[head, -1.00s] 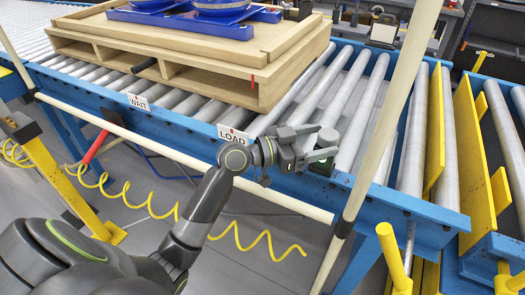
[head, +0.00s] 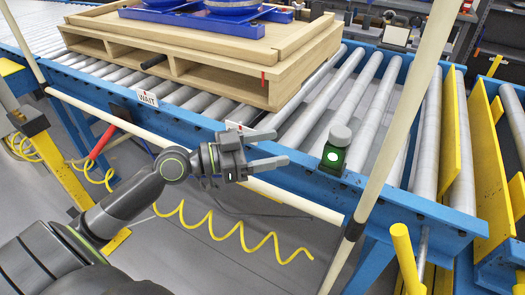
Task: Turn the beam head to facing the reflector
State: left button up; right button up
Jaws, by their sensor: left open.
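My left gripper (head: 281,148) is open and empty, left of the beam head. Its two fingers point right, toward the beam head, with a gap between; it does not touch it. I cannot pick out the reflector with certainty. My right gripper is out of view.
A wooden pallet (head: 190,75) with blue parts sits on the rollers (head: 365,110) at the back left. A cream post (head: 403,115) rises right of the beam head. A cream rail (head: 120,125) runs below the conveyor. A yellow coiled hose (head: 230,235) hangs below my arm.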

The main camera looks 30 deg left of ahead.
pick_arm(q)
jog(key=shift+s+a, duration=0.45)
jog(key=shift+s, duration=0.05)
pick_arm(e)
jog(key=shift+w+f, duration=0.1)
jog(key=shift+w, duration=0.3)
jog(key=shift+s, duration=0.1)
